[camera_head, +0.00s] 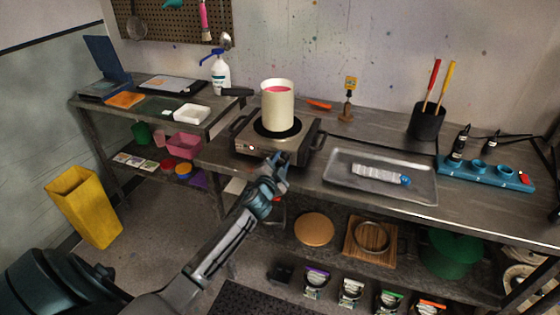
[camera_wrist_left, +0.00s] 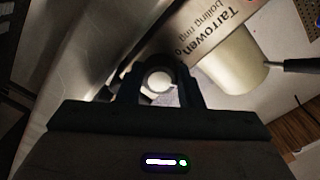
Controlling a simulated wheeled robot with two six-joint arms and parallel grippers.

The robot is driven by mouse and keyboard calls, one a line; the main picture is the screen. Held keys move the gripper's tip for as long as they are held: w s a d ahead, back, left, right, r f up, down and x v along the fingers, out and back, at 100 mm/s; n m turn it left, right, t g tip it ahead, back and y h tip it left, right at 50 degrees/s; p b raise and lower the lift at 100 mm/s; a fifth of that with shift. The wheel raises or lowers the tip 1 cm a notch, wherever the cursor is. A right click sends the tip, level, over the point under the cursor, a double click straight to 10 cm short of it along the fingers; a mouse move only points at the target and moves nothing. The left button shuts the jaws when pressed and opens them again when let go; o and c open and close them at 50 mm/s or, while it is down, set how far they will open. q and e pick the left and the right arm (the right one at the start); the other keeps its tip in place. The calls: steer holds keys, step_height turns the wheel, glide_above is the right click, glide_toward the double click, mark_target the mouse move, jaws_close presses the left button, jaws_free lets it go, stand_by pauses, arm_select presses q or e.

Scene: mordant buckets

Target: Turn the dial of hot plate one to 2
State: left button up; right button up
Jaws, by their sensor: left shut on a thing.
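The hot plate (camera_head: 308,135) is a low metal unit with a dark round ring, standing on the metal bench. A cream pot (camera_head: 278,108) with pink liquid and a dark handle stands on the ring. My left gripper (camera_head: 277,158) is at the plate's front face. In the left wrist view the gripper (camera_wrist_left: 158,82) is shut on a small round pale dial (camera_wrist_left: 158,80), seen between its fingers. The dial's setting cannot be read. The pot (camera_wrist_left: 238,65) and the label "Tarrowen boiling ring" (camera_wrist_left: 218,32) also show there. My right gripper is out of view.
A metal tray (camera_head: 420,188) with a white strip lies right of the hot plate. A blue rack (camera_head: 485,175) and a black cup (camera_head: 427,124) of rods stand farther right. A white spray bottle (camera_head: 221,75) is behind left. A yellow bin (camera_head: 85,207) stands on the floor.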

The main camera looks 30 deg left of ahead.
arm_select(q)
steer(key=shift+m, duration=0.6)
